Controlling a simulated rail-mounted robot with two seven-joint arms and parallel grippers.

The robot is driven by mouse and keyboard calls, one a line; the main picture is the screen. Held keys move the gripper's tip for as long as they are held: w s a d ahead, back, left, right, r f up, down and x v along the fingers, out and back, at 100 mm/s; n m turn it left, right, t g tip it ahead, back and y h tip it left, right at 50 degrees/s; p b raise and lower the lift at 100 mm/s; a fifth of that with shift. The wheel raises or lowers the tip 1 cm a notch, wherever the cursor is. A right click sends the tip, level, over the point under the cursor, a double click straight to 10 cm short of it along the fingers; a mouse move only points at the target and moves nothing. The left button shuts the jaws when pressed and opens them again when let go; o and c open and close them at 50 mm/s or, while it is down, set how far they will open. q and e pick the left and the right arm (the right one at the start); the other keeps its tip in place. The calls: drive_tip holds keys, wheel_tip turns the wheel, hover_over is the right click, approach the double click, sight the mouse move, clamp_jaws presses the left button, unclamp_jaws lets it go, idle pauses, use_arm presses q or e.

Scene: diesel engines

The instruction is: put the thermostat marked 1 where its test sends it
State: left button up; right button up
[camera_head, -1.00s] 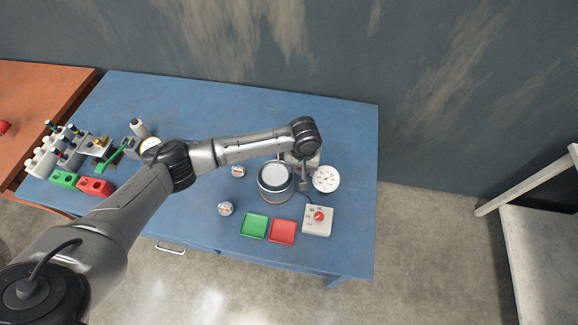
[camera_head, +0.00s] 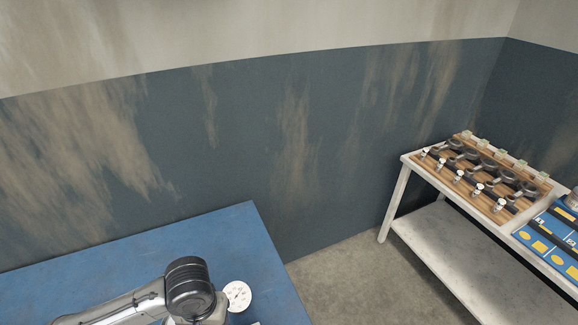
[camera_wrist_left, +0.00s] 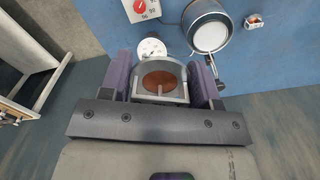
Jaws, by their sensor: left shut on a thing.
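In the left wrist view my left gripper (camera_wrist_left: 163,78) is shut on a grey part (camera_wrist_left: 174,97) with a copper-brown round face (camera_wrist_left: 158,79). No number is readable on it, so I cannot tell whether it is the thermostat marked 1. Beyond the fingers on the blue table is a round pot (camera_wrist_left: 209,35) with a pale top. A dial gauge (camera_wrist_left: 151,51) is beside it; the gauge also shows in the head view (camera_head: 237,297). A small white and orange piece (camera_wrist_left: 254,21) sits apart on the table. My right gripper is not in view.
A control box with a red knob (camera_wrist_left: 141,8) is at the wrist view's top edge. In the head view the blue table (camera_head: 225,230) ends left of a floor gap. A grey bench (camera_head: 415,172) at right bears a wooden rack (camera_head: 465,176) and blue panels (camera_head: 540,236).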

use_arm(q)
drive_tip(key=w+a+r, duration=0.3)
drive_tip(key=w+r, duration=0.1)
drive_tip(key=r, duration=0.7)
drive_tip(key=s+r+p, duration=0.8)
drive_tip(key=r+p, duration=0.3)
drive_tip(key=p, duration=0.3)
drive_tip(key=shift+s+r+p, duration=0.35)
drive_tip(key=shift+s, duration=0.05)
